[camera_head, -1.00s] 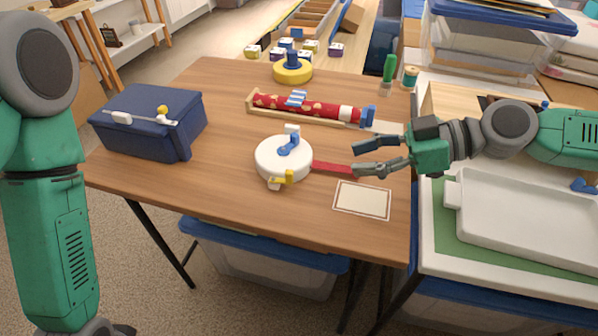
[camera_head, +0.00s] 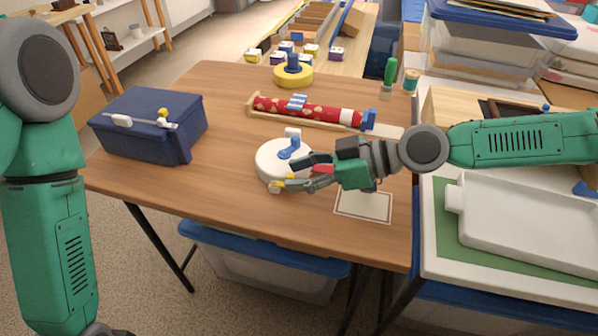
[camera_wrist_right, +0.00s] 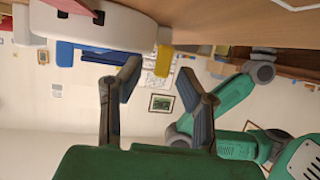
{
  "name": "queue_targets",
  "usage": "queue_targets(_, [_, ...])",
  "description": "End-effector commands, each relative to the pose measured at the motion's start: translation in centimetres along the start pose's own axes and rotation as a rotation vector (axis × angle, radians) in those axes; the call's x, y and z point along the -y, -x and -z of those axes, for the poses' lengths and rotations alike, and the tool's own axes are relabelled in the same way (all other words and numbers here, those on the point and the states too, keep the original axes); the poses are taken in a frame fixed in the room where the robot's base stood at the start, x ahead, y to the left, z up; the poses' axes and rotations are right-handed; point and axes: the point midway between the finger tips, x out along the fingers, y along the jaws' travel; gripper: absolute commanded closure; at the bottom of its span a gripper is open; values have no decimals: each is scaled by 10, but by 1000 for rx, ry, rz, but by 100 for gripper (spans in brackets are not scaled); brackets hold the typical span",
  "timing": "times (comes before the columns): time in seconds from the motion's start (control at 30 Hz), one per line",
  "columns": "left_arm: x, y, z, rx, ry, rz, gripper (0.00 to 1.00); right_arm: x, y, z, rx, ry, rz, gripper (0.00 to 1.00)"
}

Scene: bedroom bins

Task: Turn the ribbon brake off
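The ribbon dispenser, a round white drum (camera_head: 270,160), sits on the wooden table; its wall shows at the top left of the right wrist view (camera_wrist_right: 110,22). A blue lever (camera_head: 290,148) is on top. A yellow tab (camera_head: 276,186) projects low at the front and shows beyond my fingers in the right wrist view (camera_wrist_right: 164,60). My right gripper (camera_head: 294,173) is open, its fingers at the drum's front right side, pointing toward the yellow tab; contact is unclear. The red ribbon (camera_head: 322,169) is mostly hidden behind this gripper. My left gripper is out of view.
A red patterned roll (camera_head: 310,111) lies in a wooden holder behind the drum. A blue box (camera_head: 150,128) stands left, a yellow spool (camera_head: 292,75) at the back. The table's front left is clear.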

Motion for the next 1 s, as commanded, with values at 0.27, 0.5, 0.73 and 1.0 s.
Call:
queue_targets(0.27, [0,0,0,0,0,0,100,0,0,0,0,-1,0,100])
queue_targets(0.5, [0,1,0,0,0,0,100,0,0,0,0,-2,-2,100])
queue_targets(0.73, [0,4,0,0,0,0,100,1,0,0,1,-3,-5,100])
queue_targets(1.0, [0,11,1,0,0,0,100,2,1,1,2,-9,-19,100])
